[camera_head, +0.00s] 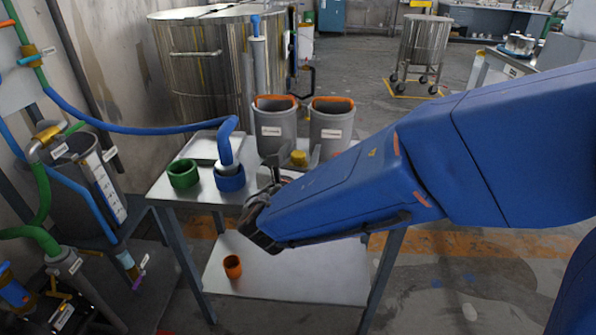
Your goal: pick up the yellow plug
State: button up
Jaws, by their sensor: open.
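The yellow plug (299,157) is a small yellow piece on the metal table, in front of the two grey buckets. Its lower part is hidden by my arm and gripper. My gripper (295,165) is open, with one dark finger to the left of the plug and one to its right in the picture. I cannot tell whether the fingers are around the plug or in front of it, or whether they touch it. My blue arm reaches in from the right and covers part of the tabletop.
Two grey buckets with orange rims (273,128) (331,128) stand behind the plug. A green ring-shaped cup (183,175) and a blue one (230,180) with a blue hose are at left. An orange cup (232,267) is on the lower shelf. A steel tank (205,75) stands behind.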

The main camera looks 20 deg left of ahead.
jog(key=shift+w, duration=0.35)
jog(key=c, duration=1.2)
jog(key=shift+c, duration=0.2)
notch_tip(320, 180, up, 16)
jog(key=shift+r, duration=0.25)
dwell(0.3)
